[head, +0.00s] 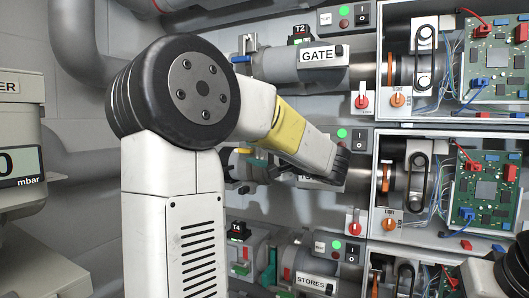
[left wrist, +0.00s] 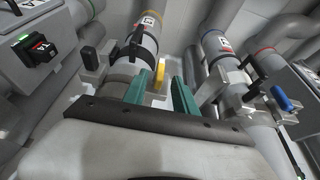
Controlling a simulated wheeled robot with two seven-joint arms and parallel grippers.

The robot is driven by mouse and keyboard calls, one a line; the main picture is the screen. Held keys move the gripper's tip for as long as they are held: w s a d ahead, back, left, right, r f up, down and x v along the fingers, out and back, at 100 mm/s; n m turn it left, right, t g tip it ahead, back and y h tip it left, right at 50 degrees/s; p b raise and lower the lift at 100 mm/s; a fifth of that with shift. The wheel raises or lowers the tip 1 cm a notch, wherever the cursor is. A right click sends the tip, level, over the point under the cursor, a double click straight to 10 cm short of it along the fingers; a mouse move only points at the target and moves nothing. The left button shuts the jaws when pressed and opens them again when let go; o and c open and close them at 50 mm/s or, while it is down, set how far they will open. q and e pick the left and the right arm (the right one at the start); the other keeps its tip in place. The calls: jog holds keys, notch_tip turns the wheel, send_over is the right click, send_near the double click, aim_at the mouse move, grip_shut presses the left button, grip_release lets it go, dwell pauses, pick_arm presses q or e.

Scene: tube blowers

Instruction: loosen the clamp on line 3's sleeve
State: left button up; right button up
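Line 3's pipe (left wrist: 141,50) has a yellow band and runs up the middle of the left wrist view. A yellow clamp lever (left wrist: 159,76) stands beside its sleeve. My left gripper (left wrist: 163,74) has two green fingers spread apart, with the lever seen between them. I cannot tell whether they touch it. My right gripper is not in view.
A neighbouring pipe with a blue band (left wrist: 215,34) and a blue lever (left wrist: 283,98) runs close on the right. The GATE line (head: 295,65) lies above and the STORES line (head: 290,262) below. Open circuit-board boxes (head: 385,82) line the right.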

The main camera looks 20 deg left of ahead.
aim_at(249, 151)
pick_arm(q)
jog(key=x, duration=0.5)
jog(key=shift+a, duration=0.1)
grip_shut()
